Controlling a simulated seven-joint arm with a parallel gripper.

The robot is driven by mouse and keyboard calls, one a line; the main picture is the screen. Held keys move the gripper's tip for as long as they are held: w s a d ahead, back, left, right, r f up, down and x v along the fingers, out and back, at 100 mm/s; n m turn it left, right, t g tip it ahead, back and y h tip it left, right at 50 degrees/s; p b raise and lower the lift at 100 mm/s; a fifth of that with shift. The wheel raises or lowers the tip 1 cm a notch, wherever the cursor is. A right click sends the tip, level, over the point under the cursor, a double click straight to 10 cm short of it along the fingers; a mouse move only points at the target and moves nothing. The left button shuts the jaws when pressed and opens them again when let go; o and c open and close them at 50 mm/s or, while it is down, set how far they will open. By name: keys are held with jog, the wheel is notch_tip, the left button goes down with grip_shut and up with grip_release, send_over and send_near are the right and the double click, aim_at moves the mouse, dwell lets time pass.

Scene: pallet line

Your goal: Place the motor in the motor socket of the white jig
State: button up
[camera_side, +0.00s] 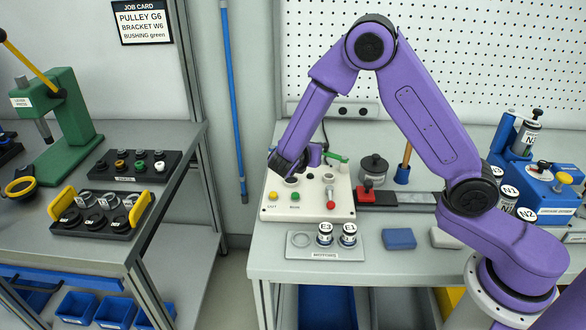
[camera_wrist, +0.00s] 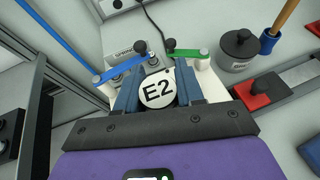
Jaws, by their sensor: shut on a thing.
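My gripper (camera_side: 292,166) is shut on a motor with a white round top marked E2 (camera_wrist: 157,90). In the wrist view the blue fingers clasp it on both sides. In the side view the held motor is mostly hidden by my gripper. The white jig (camera_side: 325,207) stands on the bench just under and behind my gripper. It carries yellow, green and red buttons and a green lever (camera_side: 336,157). In the wrist view the jig (camera_wrist: 215,87) shows a blue lever (camera_wrist: 122,70) and the green lever. The motor socket is hidden, and I cannot tell if the motor touches it.
A motor tray (camera_side: 290,255) in front of the jig holds motors E3 (camera_side: 325,232) and another (camera_side: 348,233); its left place is empty. A red block (camera_side: 366,195), a dark pot (camera_side: 373,168) and a blue block (camera_side: 399,238) lie to the right. A blue machine (camera_side: 540,190) stands far right.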

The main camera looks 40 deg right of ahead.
send_over(293, 179)
jog(key=f, duration=0.6)
jog(key=shift+w+d, duration=0.3)
jog(key=shift+d, duration=0.1)
jog(key=shift+w+f, duration=0.1)
jog(key=shift+f, duration=1.55)
jog(key=shift+f, duration=0.1)
jog(key=o, duration=1.1)
